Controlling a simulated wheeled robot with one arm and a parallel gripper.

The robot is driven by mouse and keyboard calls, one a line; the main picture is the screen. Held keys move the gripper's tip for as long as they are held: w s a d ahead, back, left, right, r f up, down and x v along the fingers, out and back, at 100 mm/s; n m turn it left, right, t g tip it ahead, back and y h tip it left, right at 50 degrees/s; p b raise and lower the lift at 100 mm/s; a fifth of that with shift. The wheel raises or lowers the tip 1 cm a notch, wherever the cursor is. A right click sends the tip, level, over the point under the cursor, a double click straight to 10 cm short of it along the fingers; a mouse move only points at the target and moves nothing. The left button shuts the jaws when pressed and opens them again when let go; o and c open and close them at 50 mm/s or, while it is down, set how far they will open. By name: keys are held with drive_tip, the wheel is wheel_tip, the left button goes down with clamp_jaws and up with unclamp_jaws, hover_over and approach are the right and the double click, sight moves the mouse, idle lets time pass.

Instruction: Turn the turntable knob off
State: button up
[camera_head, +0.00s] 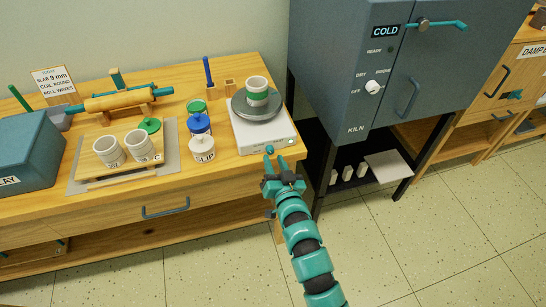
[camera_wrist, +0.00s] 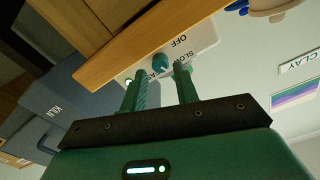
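The turntable (camera_head: 265,136) is a white box with a grey round plate at the right end of the wooden table. A white cup with a green band (camera_head: 257,92) stands on the plate. Its teal knob (camera_wrist: 161,62) is on the front face, between my fingertips in the wrist view but beyond them. The labels OFF and SLOW show upside down beside it; a third label is partly hidden by a finger. The knob's exact setting is hard to tell. My gripper (camera_wrist: 160,73) is open and empty; in the head view (camera_head: 284,180) it is just in front of the turntable.
A blue-grey kiln (camera_head: 340,70) stands close on the right. Lidded jars (camera_head: 202,148), a board with two cups (camera_head: 95,170), a rolling pin (camera_head: 118,100) and a clay box (camera_head: 25,155) occupy the table to the left. The wooden table edge (camera_wrist: 130,45) runs close to my fingers.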

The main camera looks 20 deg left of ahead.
drive_tip(key=shift+x, duration=0.95)
drive_tip(key=shift+c, duration=0.2)
clamp_jaws()
drive_tip(key=shift+n, duration=0.3)
drive_tip(key=n+b, duration=0.1)
drive_tip(key=n, duration=0.2)
drive_tip(key=shift+f, duration=0.1)
drive_tip(key=shift+n+b, duration=0.85)
drive_tip(key=shift+n, duration=1.55)
